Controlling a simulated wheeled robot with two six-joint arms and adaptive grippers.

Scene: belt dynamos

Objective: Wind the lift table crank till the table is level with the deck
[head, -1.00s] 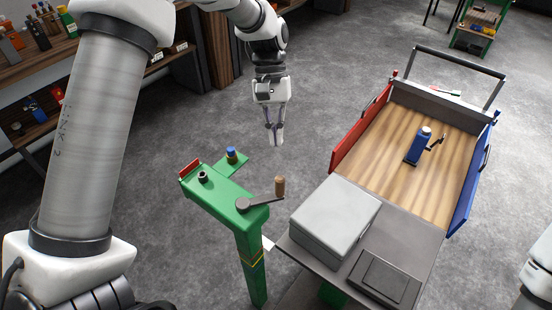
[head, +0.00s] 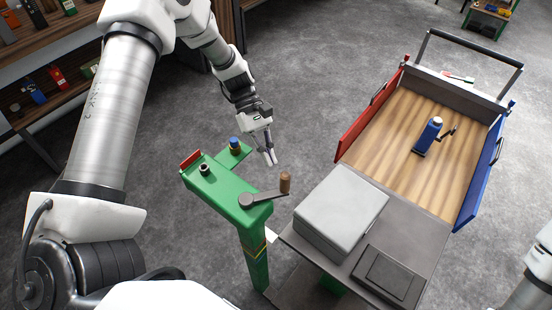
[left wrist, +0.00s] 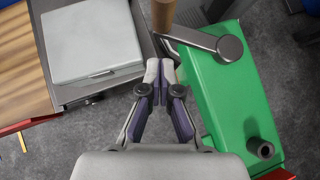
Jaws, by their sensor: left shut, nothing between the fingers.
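The crank (head: 264,198) sits on top of a green post (head: 225,195); its dark arm points right and its upright wooden handle (head: 285,182) stands at the arm's end. The crank also shows in the left wrist view (left wrist: 195,40), with the handle (left wrist: 163,14) just beyond my fingertips. My left gripper (head: 270,160) is shut and empty, above and behind the handle, apart from it. The grey lift table (head: 415,228) is right of the post, against the near end of the cart's wooden deck (head: 385,150). I cannot tell whether they are level. My right gripper is out of view.
A grey box (head: 340,212) and a dark flat pad (head: 388,277) lie on the lift table. The post carries a black knob (head: 204,169) and a blue-topped part (head: 235,144). Shelves stand at left.

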